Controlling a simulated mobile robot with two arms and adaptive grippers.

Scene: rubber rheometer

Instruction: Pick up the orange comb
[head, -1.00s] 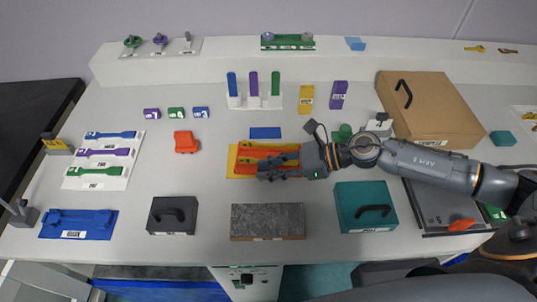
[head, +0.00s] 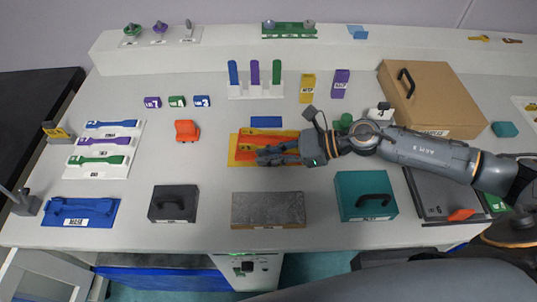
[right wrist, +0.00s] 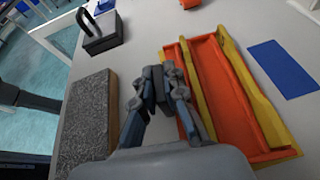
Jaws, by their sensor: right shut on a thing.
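A long orange piece (head: 243,153), which I take for the orange comb, lies on a yellow base (head: 232,160) in mid-table. In the right wrist view the orange piece (right wrist: 222,103) is long with raised edges, framed by yellow strips. My right gripper (head: 262,156) is low over its near side, fingers pointing left. In the right wrist view my right gripper (right wrist: 156,75) has its fingertips close together beside the near orange edge. My left gripper is not in view.
A grey slab (head: 268,210) lies just in front, with a dark handled box (head: 173,203) left and a teal handled box (head: 366,195) right. A blue pad (head: 265,122) lies behind the yellow base, and an orange block (head: 187,131) stands left.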

